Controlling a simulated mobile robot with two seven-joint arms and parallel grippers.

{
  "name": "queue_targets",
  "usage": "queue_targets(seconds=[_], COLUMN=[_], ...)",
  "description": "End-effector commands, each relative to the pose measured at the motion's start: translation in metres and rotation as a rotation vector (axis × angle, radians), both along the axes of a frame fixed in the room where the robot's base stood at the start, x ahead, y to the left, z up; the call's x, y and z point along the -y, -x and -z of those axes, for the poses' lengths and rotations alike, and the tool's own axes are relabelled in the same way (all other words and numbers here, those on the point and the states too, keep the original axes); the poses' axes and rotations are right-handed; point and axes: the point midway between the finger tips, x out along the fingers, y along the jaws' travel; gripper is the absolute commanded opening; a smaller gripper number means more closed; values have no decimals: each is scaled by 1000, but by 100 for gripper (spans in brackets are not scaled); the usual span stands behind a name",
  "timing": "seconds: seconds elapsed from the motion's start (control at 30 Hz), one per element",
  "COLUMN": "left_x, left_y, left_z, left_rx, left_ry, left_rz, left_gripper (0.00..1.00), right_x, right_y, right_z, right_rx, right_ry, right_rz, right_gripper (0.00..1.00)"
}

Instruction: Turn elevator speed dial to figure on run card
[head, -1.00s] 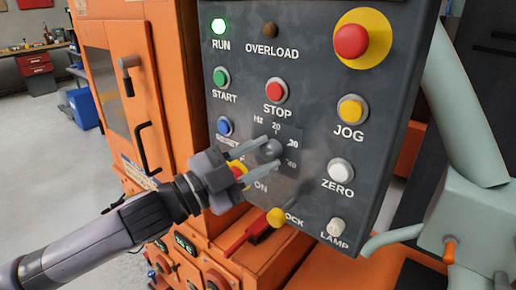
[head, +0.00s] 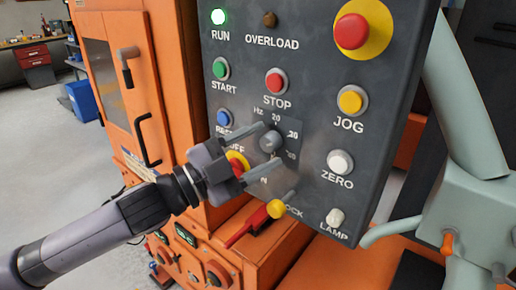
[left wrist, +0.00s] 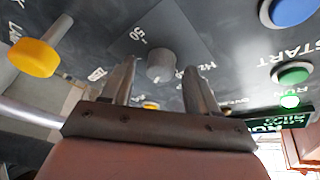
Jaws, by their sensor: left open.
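The speed dial is a small grey knob (head: 270,140) on a dark plate marked Hz, 20, 30 and further figures, in the middle of the control panel (head: 310,120). Its pointer position is too small to read. My left gripper (head: 273,144) is open, with one finger above-left of the knob and one below it. In the left wrist view the knob (left wrist: 160,67) lies between the two spread fingertips (left wrist: 160,68), with gaps on both sides. A figure 50 shows on the plate there. I see no run card. My right gripper is not in view.
Close around the dial are the stop button (head: 276,80), the blue reset button (head: 224,117), the zero button (head: 340,162) and a yellow and red button (head: 238,163) partly behind my gripper.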

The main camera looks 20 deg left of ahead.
Motion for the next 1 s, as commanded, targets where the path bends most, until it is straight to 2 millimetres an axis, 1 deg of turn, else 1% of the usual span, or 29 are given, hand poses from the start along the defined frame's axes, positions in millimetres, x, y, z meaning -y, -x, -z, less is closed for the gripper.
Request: queue_targets(seconds=[0.3, 0.5, 0.7, 1.0], left_x=[-23, -35, -41, -43], left_y=[27, 42, 50, 53], left_z=[11, 14, 15, 13], left_rx=[-3, -3, -2, -1], left_ry=[-2, -1, -2, -1], left_rz=[-2, -1, 0, 1], left_gripper=[59, 59, 59, 59], right_x=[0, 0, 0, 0], right_y=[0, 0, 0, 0], right_z=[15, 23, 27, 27], right_rx=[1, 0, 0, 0], right_ry=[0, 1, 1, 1], right_rz=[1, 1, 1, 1], right_gripper=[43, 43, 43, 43])
